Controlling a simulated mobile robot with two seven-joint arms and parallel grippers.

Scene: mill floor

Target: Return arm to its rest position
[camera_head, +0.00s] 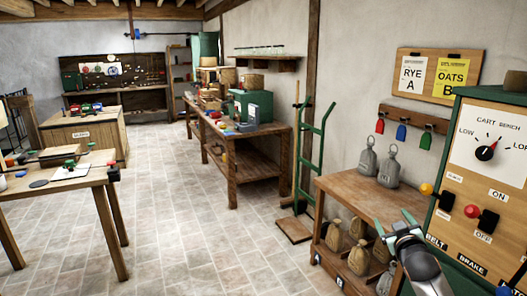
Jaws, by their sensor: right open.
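My right gripper (394,220) is at the lower right of the head view, with my grey forearm behind it. Its fingers are apart and nothing shows between them. It appears in front of the wooden shelf table and just left of the green control cabinet (447,205). I cannot tell its exact distance from either. My left gripper is not in view.
The shelf table (345,190) bears two grey weights (377,166), with several sacks (358,258) below. The cabinet has a dial (485,153) and knobs. A green hand truck (312,150) leans by the wall. A table (95,178) stands left. The tiled floor (185,225) between is clear.

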